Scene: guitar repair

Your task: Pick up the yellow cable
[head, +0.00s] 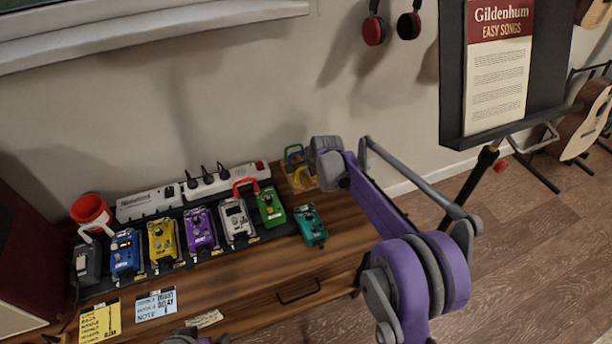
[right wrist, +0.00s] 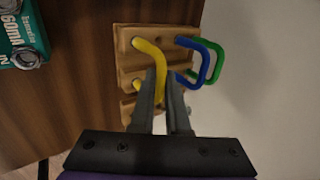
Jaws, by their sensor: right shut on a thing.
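The yellow cable (right wrist: 152,50) is a short bent piece in a wooden holder (right wrist: 127,43) in the right wrist view. Its ends are still at the holder's holes. My right gripper (right wrist: 166,78) is shut on the yellow cable, with its fingers over the holder. In the head view my right gripper (head: 318,165) is at the table's back right corner and hides much of the holder. A blue cable (right wrist: 212,62) and a green cable (right wrist: 219,50) stand beside it in the holder. A grey part of my left arm shows at the bottom edge; its fingers cannot be made out.
A teal pedal (head: 310,225) stands near the holder. Several pedals, including a green pedal (head: 270,206), line a black board. A red cable (head: 245,184) arches by the white power strip (head: 150,202). A red cup (head: 91,212) stands left.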

